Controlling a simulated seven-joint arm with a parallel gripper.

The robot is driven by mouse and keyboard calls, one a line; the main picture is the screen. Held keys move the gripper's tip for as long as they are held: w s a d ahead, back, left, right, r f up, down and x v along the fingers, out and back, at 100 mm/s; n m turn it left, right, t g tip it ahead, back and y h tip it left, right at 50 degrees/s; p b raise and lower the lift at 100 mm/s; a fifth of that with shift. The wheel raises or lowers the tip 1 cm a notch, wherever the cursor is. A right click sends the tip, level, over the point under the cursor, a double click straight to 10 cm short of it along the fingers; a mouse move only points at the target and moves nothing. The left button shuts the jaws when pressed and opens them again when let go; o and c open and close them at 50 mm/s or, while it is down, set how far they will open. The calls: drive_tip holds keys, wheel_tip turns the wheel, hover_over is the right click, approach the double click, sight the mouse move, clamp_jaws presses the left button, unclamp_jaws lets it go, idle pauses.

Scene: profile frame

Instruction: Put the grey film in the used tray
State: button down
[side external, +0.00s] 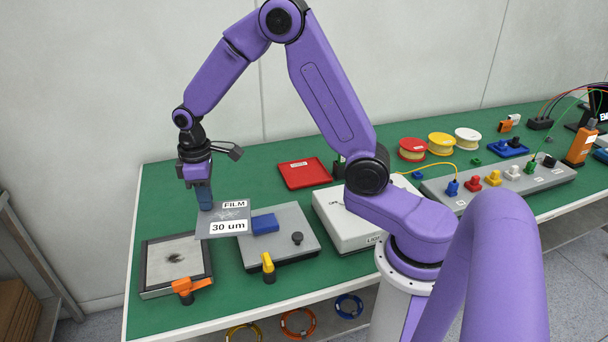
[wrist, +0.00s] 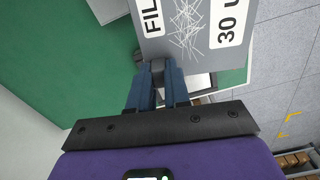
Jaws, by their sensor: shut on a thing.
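The grey film (side external: 222,218) is a flat square sheet labelled "FILM" and "30 um", with white scratch marks on it. It also shows in the wrist view (wrist: 190,48). My gripper (side external: 206,204) is shut on the film's edge, seen also in the wrist view (wrist: 158,70). The film is held above the bench between a dark-framed plate and a grey device. A red tray (side external: 305,174) with a small white label lies farther back, right of my gripper. Its label is too small to read, so I cannot tell if it says used.
The dark-framed plate (side external: 160,265) with an orange clamp (side external: 190,288) is at front left. The grey device (side external: 290,248) carries a blue block and yellow knob. A white box (side external: 345,222) stands right of it. Green bench (side external: 160,195) is clear behind the plate.

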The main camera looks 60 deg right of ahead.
drive_tip(key=d+m, duration=0.5)
drive_tip(key=d, duration=0.8)
drive_tip(key=s+d+f+m, duration=0.1)
drive_tip(key=s+d+m, duration=0.55)
drive_tip(key=d, duration=0.65)
drive_tip(key=s+d+f+m, duration=0.1)
drive_tip(key=s+d+m, duration=0.4)
drive_tip(key=s+d, duration=0.5)
hover_over(312, 165)
drive_tip(key=shift+n, duration=0.25)
drive_tip(key=f, duration=0.8)
drive_tip(key=shift+s+a+f, duration=0.3)
drive_tip(key=shift+a+f, duration=0.1)
drive_tip(key=shift+w+d+f, duration=0.3)
drive_tip(key=shift+d+f, duration=0.05)
drive_tip(key=shift+f, duration=1.7)
drive_tip(key=shift+f, duration=0.15)
